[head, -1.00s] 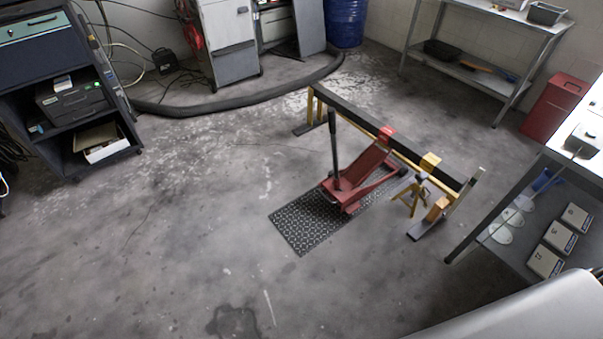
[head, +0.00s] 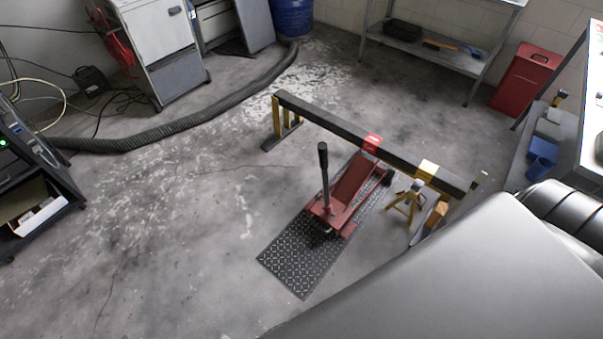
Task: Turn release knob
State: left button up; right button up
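A red floor jack (head: 345,203) sits on a dark diamond-plate mat (head: 297,262) in the middle of the floor. Its black-gripped handle (head: 324,175) stands nearly upright at the near end. The release knob is too small to make out. The jack's far end reaches under a dark beam (head: 330,123) on yellow stands, near a red block (head: 371,143) on the beam. Neither gripper is in view.
A black hose (head: 180,127) curves across the floor at the back left. A dark cart (head: 35,170) stands at the left edge. A bench (head: 592,120) and a red bin (head: 525,77) are at the right. The floor left of the mat is clear. My grey body part covers the lower right.

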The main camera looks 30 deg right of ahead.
aim_at(318, 197)
jog(key=i, duration=5.4)
jog(key=z, duration=3.9)
